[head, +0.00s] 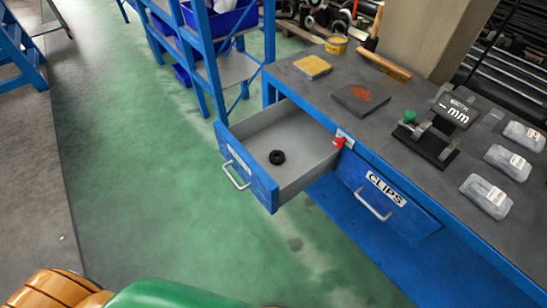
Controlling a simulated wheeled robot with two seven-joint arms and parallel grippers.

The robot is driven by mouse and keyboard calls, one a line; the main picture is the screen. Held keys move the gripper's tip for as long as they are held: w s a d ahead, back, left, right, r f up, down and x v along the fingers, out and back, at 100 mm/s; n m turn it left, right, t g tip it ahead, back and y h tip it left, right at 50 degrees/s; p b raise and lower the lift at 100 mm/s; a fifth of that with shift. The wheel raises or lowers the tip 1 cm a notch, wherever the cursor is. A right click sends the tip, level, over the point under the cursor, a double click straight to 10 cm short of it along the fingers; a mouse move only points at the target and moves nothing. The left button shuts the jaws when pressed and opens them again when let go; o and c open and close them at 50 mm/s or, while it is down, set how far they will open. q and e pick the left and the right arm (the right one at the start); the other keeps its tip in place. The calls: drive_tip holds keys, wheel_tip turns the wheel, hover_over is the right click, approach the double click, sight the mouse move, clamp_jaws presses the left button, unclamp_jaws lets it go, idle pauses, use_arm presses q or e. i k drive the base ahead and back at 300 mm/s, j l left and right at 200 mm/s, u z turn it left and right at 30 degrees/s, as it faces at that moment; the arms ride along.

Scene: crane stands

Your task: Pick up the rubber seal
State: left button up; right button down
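The rubber seal is likely the small black ring (277,157) lying on the grey floor of the open drawer (301,173). The drawer is blue-fronted, with a metal handle, and is pulled out from the left end of the blue workbench (354,154). Nothing covers the ring. Neither of my grippers shows in the head view.
A closed drawer labelled CLIPS (386,191) is to the right. On the bench are a yellow pad (312,66), a dark plate with a rusty patch (360,98), a gauge reading mm (457,110) and clear bags (486,196). A blue shelf rack (210,85) stands behind left. Green floor is clear.

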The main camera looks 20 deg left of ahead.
sight(274, 153)
drive_tip(key=j+z, duration=0.15)
drive_tip(key=j, duration=0.25)
drive_tip(key=k+j+z, duration=0.15)
drive_tip(key=j, duration=0.25)
drive_tip(key=j+z, duration=0.15)
drive_tip(key=j, duration=0.25)
drive_tip(key=k+j+z, duration=0.15)
drive_tip(key=j, duration=0.2)
